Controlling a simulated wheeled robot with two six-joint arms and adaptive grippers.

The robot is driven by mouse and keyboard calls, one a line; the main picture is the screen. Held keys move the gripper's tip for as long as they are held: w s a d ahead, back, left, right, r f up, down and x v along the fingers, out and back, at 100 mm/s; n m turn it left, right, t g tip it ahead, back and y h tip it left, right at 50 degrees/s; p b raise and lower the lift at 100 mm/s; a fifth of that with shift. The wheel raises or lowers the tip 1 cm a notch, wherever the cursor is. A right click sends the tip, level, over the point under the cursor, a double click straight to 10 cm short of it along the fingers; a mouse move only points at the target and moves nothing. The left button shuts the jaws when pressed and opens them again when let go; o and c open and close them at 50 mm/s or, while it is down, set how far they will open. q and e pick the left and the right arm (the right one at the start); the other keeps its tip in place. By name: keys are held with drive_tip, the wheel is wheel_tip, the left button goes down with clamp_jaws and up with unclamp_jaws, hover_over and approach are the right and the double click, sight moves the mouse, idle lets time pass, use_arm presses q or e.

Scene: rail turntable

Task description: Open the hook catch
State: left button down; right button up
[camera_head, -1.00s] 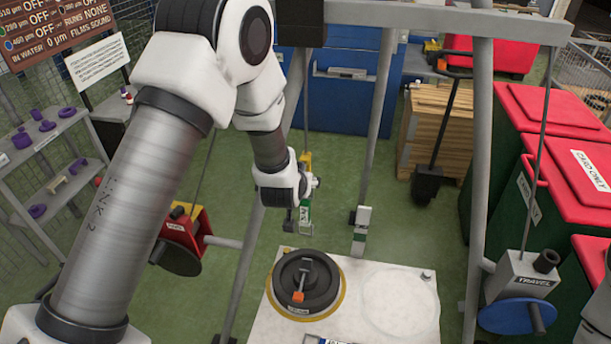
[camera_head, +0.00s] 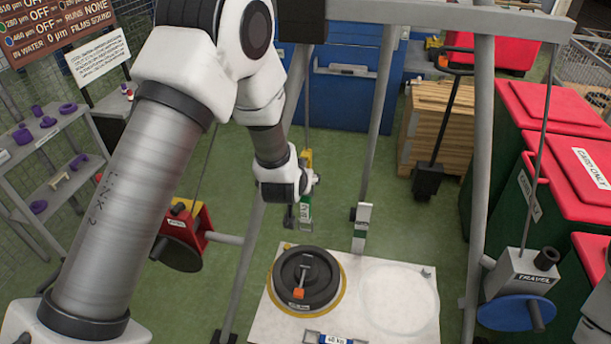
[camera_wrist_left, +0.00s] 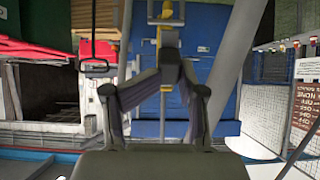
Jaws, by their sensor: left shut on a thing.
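My left gripper (camera_wrist_left: 168,62) is shut, its two fingers meeting at a yellow part (camera_wrist_left: 167,40) in the left wrist view. In the head view my left gripper (camera_head: 303,184) hangs near the middle. A yellow piece (camera_head: 307,158) shows just above it, below a thin cable. A green piece with a white label (camera_head: 306,212) shows just below it. I cannot tell the hook catch apart from these pieces; the fingers and wrist hide part of them. My right gripper is not in view.
Grey gantry posts (camera_head: 480,160) stand around. A red winch box (camera_head: 187,232) is at left and a grey box with a blue wheel (camera_head: 522,275) at right. Green floor lies behind the plate.

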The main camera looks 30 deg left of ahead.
use_arm(q)
drive_tip(key=shift+w+a+r, duration=0.1)
drive_tip(key=shift+a+r, duration=0.05)
drive_tip(key=shift+r, duration=0.05)
drive_tip(key=c, duration=1)
unclamp_jaws()
drive_tip(key=shift+a, duration=0.15)
drive_tip(key=shift+w+a+f, duration=0.1)
drive_tip(key=shift+a+f, duration=0.25)
drive_tip(key=shift+a, duration=0.2)
drive_tip(key=shift+d, duration=0.45)
drive_tip(key=v, duration=1.2)
drive_tip(key=shift+f, duration=0.1)
